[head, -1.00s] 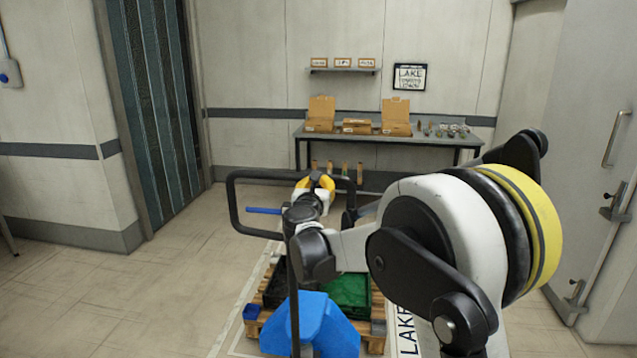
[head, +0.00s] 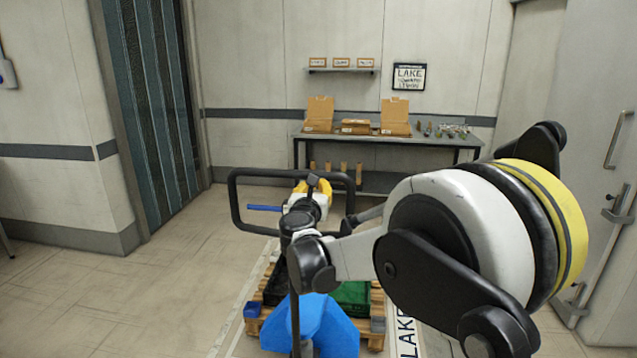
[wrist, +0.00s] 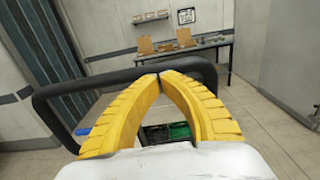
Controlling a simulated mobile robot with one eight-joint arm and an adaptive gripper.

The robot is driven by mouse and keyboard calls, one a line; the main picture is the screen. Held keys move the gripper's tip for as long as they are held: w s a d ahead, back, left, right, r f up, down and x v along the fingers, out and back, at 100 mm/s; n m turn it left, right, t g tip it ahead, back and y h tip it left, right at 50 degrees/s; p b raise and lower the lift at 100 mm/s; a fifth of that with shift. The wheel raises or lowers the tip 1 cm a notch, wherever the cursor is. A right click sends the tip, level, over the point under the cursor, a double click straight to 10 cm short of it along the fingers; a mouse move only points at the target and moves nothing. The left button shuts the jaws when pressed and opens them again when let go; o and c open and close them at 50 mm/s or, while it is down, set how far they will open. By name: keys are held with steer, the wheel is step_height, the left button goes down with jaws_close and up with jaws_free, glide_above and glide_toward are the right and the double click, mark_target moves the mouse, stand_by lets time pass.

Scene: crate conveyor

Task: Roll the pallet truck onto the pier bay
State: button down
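The pallet truck shows in the head view as a black loop handle (head: 240,205) with a blue lever (head: 265,208) and a blue body (head: 322,325). It stands at a wooden pallet (head: 372,338) that carries a dark crate and a green crate (head: 352,298). My gripper (head: 313,180) is at the handle's top bar. In the wrist view its yellow fingers (wrist: 160,76) come together at the bar (wrist: 100,82) and appear shut on it. The grip itself is partly hidden. I see no pier bay marking; the floor lettering (head: 406,338) reads LAKE.
A grey table (head: 465,141) with cardboard boxes and small items stands at the back wall below a LAKE sign (head: 409,77). A strip curtain (head: 155,110) is at the left and a grey door (head: 590,130) at the right. The floor (head: 140,290) on the left is clear.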

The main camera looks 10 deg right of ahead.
steer(key=v, duration=0.6)
steer(key=shift+s+a, duration=0.2)
steer(key=shift+s, duration=0.15)
